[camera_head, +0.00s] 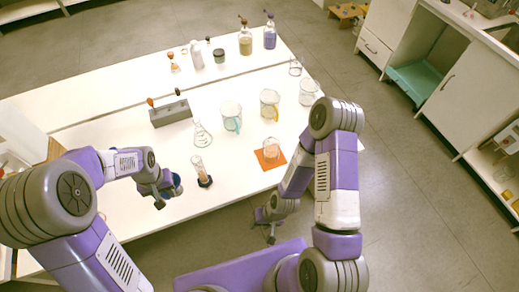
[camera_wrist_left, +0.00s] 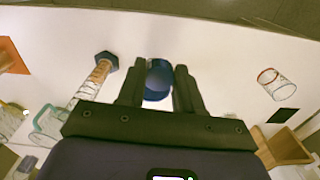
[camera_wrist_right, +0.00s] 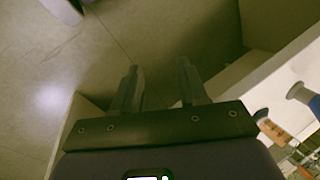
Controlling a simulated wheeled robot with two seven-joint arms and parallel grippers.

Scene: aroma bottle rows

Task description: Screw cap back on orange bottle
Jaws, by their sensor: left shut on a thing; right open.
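My left gripper (camera_head: 164,194) is shut on a round blue thing (camera_head: 177,185), low at the table's front edge. In the left wrist view this blue thing (camera_wrist_left: 158,82) sits between the fingers; I cannot tell whether it is a cap or part of a bottle. My right gripper (camera_head: 268,228) is open and empty, in front of the table; its fingers also show apart in the right wrist view (camera_wrist_right: 160,82). No orange bottle is clearly identifiable. A small flask with an orange top (camera_head: 174,64) stands at the back.
An orange mat (camera_head: 268,164) bears a glass beaker. A grey rack (camera_head: 172,115), a flask (camera_head: 202,137) and several beakers stand behind. The front right table is clear.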

